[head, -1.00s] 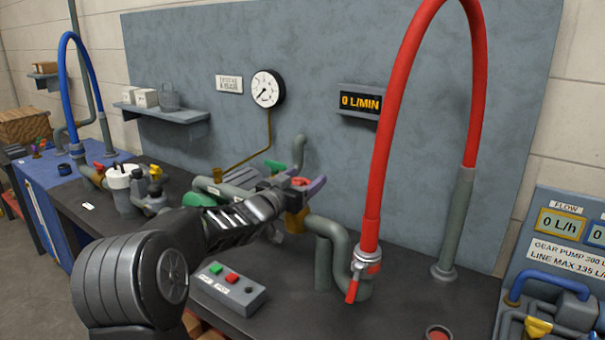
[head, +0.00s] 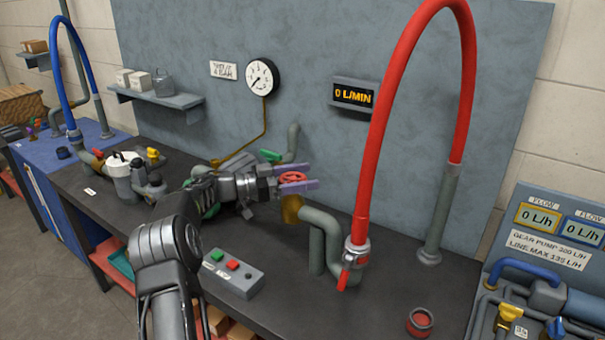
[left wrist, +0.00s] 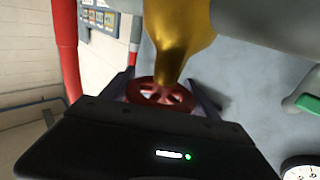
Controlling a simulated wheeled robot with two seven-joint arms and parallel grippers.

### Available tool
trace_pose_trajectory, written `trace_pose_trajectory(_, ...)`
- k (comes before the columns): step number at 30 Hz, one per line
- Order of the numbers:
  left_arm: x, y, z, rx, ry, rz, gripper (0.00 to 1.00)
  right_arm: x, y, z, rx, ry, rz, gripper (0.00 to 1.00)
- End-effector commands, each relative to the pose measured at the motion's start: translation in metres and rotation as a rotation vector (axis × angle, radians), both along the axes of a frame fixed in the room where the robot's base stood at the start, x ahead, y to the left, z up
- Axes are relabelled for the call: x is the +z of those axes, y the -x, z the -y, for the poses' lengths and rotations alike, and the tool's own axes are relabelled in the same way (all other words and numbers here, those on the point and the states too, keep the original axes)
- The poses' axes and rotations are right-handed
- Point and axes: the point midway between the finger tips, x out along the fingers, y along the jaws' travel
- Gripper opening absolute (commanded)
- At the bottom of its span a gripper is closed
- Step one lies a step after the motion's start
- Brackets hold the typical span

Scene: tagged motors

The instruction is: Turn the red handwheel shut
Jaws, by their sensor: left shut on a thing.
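The red handwheel (head: 292,178) sits by a brass valve body (head: 291,208) on the grey pipework of the bench. In the left wrist view the red handwheel (left wrist: 160,92) lies between the two fingers, below the brass body (left wrist: 178,35). My left gripper (head: 298,180) reaches in from the left, with its purple-grey fingers on either side of the wheel, shut on it. The wheel's far side and most of the valve stem are hidden. My right gripper is in neither view.
A red hose (head: 385,120) arches up right of the valve, with a red-handled coupling at its lower end. A button box (head: 233,272) stands in front. A flow display (head: 354,95) reads 0 L/MIN. A pressure gauge (head: 262,77) hangs on the back panel.

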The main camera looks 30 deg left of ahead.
Motion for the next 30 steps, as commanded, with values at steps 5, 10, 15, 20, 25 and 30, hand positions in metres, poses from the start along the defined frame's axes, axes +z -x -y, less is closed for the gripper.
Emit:
trace_pose_trajectory(5,-0.0003,0.0006,0.0005,-0.049,0.0,0.001,0.29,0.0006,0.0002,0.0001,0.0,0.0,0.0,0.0)
trace_pose_trajectory(10,0.0001,0.0011,0.0017,-0.068,-0.001,0.001,0.29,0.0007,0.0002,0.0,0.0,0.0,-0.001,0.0)
trace_pose_trajectory(15,0.0005,0.001,0.0023,-0.071,0.0,0.002,0.29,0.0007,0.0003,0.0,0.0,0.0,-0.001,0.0)
trace_pose_trajectory(20,0.0007,0.0009,0.0025,-0.071,-0.001,0.002,0.29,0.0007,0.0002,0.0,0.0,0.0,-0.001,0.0)
trace_pose_trajectory(25,0.0007,0.0009,0.0025,-0.07,-0.001,0.002,0.82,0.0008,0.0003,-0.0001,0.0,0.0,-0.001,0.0)
trace_pose_trajectory(30,0.0006,0.0008,0.0023,-0.07,-0.001,0.001,0.91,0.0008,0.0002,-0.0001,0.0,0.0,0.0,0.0)
